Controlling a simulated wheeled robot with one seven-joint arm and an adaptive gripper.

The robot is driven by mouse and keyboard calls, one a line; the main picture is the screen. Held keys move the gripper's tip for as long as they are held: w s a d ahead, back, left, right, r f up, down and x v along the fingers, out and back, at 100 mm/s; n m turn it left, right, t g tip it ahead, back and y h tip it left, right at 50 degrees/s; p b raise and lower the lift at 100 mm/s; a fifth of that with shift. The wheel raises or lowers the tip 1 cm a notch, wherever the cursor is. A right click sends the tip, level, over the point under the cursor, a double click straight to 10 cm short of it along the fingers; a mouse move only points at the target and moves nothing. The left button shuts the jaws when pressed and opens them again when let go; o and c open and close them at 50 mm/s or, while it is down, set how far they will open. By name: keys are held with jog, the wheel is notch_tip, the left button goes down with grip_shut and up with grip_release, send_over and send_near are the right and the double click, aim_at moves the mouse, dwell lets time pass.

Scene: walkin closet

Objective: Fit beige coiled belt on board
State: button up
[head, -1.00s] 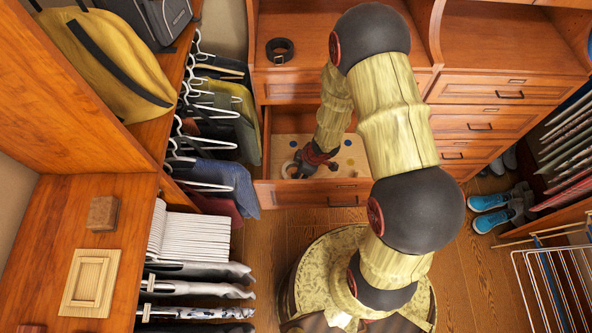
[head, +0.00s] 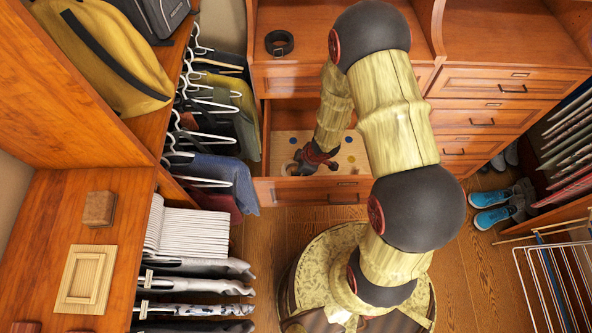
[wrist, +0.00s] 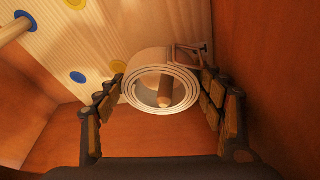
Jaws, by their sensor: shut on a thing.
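The beige coiled belt (wrist: 137,94) shows in the wrist view as a pale spiral with its buckle (wrist: 190,54) at the upper right. My gripper (wrist: 165,105) has a finger on each side of the coil and is shut on it. A wooden peg (wrist: 165,90) shows inside the coil's hole, so the coil looks to be around it; how far down it sits I cannot tell. The pale board (wrist: 95,45) with blue and yellow discs lies in the open drawer. In the head view, my gripper (head: 308,165) is low in that drawer and mostly hides the belt.
The drawer front (head: 325,190) and side walls stand close around my gripper. Another peg (wrist: 15,30) rises by a blue disc (wrist: 25,20). A black coiled belt (head: 279,43) lies on the shelf above. Hanging clothes (head: 225,180) are to the left.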

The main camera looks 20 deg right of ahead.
jog(key=shift+f, duration=0.2)
jog(key=shift+s+a+f+b, duration=0.1)
jog(key=shift+s+f+b, duration=0.15)
jog(key=shift+b, duration=0.2)
jog(key=shift+s+f+b, duration=0.1)
jog(key=shift+f+b, duration=0.2)
jog(key=shift+f, duration=0.05)
jog(key=shift+s+a+f+b, duration=0.15)
jog(key=shift+s+f+b, duration=0.15)
jog(key=shift+f+b, duration=0.3)
jog(key=shift+f, duration=0.1)
jog(key=o, duration=2.1)
